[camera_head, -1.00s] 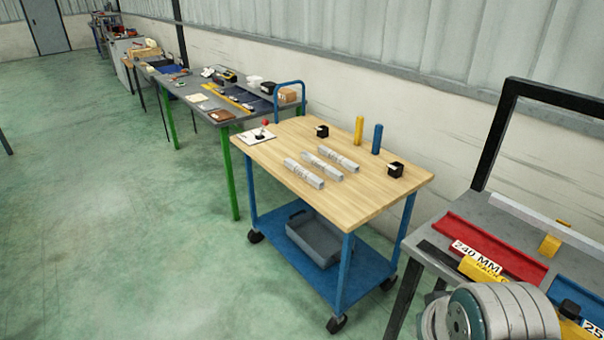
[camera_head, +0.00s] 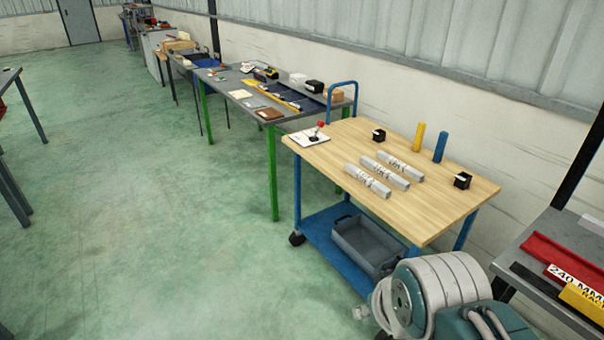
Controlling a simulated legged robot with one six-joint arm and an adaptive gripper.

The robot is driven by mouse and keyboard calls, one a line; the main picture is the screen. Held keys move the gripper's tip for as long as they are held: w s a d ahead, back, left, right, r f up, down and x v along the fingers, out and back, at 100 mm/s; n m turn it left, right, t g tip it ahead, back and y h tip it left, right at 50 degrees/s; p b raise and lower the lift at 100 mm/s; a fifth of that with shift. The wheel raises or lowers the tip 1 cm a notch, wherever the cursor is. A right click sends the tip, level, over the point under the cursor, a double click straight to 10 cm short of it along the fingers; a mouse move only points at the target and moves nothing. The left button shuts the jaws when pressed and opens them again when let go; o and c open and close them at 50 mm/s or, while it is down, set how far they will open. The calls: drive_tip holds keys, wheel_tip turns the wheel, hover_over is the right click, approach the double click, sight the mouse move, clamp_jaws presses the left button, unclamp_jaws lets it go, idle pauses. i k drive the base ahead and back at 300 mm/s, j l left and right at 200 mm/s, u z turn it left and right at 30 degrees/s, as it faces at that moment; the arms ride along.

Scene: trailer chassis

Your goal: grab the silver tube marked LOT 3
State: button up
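Three silver tubes with dark lettering lie side by side on the wooden top of a blue trolley (camera_head: 330,155). There is a near tube (camera_head: 368,181), a middle tube (camera_head: 386,171) and a far tube (camera_head: 401,166). The lettering is too small to read, so I cannot tell which one is marked LOT 3. Part of my own arm, light grey and teal, shows at the bottom right, in front of the trolley's lower right part. My gripper's fingers do not show.
A rack with a red tray (camera_head: 552,252) stands right. Open green floor lies left.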

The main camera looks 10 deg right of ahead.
sight(378, 187)
drive_tip(key=i+j+u, duration=0.5)
drive_tip(key=i, duration=0.35)
drive_tip(key=i+u, duration=0.2)
drive_tip(key=i, duration=0.2)
drive_tip(key=i+z, duration=0.7)
drive_tip(key=i+j+z, duration=0.15)
drive_tip(key=z, duration=0.2)
drive_tip(key=i+l+z, duration=0.15)
drive_tip(key=z, duration=0.25)
drive_tip(key=i+z, duration=0.65)
drive_tip(key=z, duration=0.2)
